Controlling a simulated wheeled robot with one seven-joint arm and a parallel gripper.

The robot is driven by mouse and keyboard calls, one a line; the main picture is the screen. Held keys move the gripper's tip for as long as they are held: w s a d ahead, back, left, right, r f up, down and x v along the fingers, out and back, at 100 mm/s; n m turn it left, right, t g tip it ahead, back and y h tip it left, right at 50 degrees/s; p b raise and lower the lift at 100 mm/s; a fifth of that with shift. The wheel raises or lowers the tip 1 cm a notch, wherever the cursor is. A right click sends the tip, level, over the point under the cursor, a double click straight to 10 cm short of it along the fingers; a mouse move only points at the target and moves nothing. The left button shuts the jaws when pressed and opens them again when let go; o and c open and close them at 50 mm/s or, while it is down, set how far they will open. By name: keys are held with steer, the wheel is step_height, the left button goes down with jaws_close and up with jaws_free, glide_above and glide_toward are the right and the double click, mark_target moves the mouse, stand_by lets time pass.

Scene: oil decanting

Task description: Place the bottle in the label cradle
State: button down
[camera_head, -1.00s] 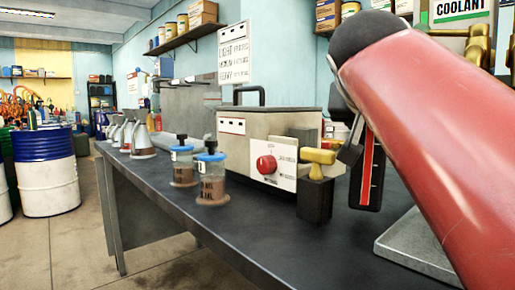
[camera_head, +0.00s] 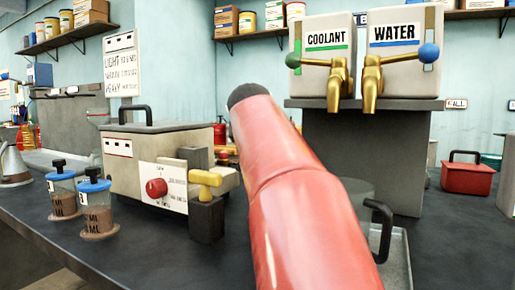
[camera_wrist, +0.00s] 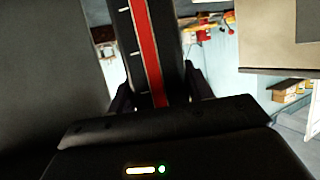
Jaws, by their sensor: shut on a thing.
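The bottle (camera_wrist: 141,20) shows in the wrist view as a dark body with a red stripe and white tick marks. My gripper (camera_wrist: 158,88) is shut on it, with a dark finger on each side. The bottle's top and bottom are outside the wrist view. In the head view my red arm reaches forward through the middle and hides my gripper and the bottle. I cannot make out a label cradle in any view.
A grey box with a red knob (camera_head: 157,188) and a yellow-handled tap (camera_head: 205,178) stands left of my arm. Two blue-lidded jars (camera_head: 97,210) stand further left. Coolant (camera_head: 325,60) and water (camera_head: 404,60) dispensers are behind. A red case (camera_head: 467,178) sits right.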

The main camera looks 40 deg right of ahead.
steer(key=shift+f, duration=0.95)
steer(key=shift+f+b, duration=0.15)
steer(key=shift+b, duration=0.15)
steer(key=c, duration=0.6)
jaws_free()
